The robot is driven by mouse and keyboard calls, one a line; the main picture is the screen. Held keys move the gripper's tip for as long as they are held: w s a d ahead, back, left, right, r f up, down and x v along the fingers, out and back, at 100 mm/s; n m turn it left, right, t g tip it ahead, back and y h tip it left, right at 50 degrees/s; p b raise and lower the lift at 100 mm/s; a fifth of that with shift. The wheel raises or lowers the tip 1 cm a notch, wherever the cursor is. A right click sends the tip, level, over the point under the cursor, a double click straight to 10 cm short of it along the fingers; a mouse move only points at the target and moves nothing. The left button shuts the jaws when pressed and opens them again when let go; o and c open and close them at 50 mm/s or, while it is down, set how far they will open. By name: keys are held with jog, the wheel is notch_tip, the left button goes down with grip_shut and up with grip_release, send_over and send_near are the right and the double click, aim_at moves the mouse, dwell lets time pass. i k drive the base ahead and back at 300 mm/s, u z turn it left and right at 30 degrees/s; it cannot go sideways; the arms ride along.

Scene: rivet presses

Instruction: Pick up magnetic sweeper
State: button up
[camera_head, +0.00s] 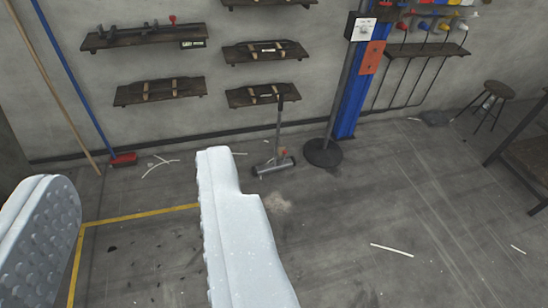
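The magnetic sweeper (273,167) stands on the floor near the back wall. It has a grey wheeled bar with a small red part and a thin upright handle that reaches up to the lowest shelf. My gripper (135,178) is open and empty, with its two pale fingers wide apart in the foreground. The sweeper is farther away, just right of the right finger's tip, and nothing touches it.
A post on a round black base (323,153) stands close right of the sweeper, before a blue column (352,105). A red-headed broom (123,159) leans left. Shelves (160,91) line the wall. A stool (496,95) and table (529,157) stand right. Light strips (391,249) litter open floor.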

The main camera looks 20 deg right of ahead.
aim_at(275, 166)
jog(key=z, duration=0.5)
jog(key=k, duration=1.2)
jog(key=z, duration=0.85)
jog(key=i, duration=2.25)
jog(key=u, duration=0.4)
jog(key=i, duration=1.4)
jog(key=u, duration=1.25)
jog(key=i, duration=1.05)
jog(key=u, duration=0.65)
